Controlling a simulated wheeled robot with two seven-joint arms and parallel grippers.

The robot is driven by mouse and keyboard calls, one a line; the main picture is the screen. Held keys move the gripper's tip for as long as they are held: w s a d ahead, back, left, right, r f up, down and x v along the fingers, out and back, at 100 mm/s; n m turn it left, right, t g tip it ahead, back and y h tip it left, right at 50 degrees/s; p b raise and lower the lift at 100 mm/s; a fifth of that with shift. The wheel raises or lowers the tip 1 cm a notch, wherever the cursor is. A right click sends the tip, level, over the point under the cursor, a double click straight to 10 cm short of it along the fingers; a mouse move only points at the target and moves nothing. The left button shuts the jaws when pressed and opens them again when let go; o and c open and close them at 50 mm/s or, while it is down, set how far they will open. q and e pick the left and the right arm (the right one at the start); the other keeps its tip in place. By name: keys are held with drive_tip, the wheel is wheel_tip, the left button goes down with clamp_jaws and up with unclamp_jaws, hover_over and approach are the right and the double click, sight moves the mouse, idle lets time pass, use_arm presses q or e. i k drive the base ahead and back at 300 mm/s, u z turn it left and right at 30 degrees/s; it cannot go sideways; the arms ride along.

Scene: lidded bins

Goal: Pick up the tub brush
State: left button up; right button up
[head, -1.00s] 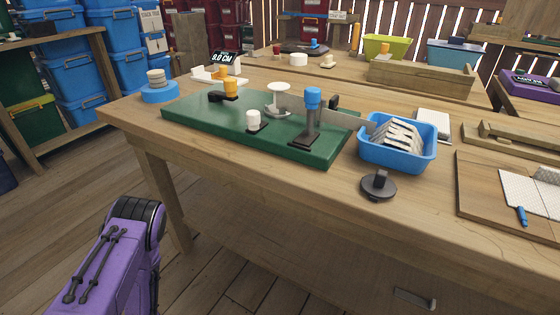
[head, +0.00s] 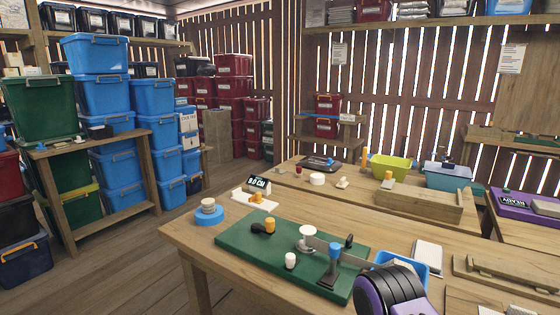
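I cannot pick out a brush in the head view. A blue tub (head: 428,272) stands at the right end of the green board (head: 240,241) on the near table; a purple and black link of my arm covers its front, and its contents are mostly hidden. On the board are a white disc on a stand (head: 307,231), a blue-topped post (head: 333,255), a white knob (head: 290,260) and an orange-topped piece (head: 269,226). Neither gripper shows in the view.
A blue round base with stacked discs (head: 209,213) and a scale (head: 259,184) stand left of the board. Behind are a yellow-green tub (head: 391,166), a blue tub (head: 447,177) and a wooden box (head: 420,200). Stacked blue bins (head: 100,93) stand left.

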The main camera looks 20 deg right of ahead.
sight(363, 169)
drive_tip(key=u, duration=1.15)
drive_tip(key=i, duration=4.65)
drive_tip(key=z, duration=2.85)
drive_tip(key=i, duration=6.2)
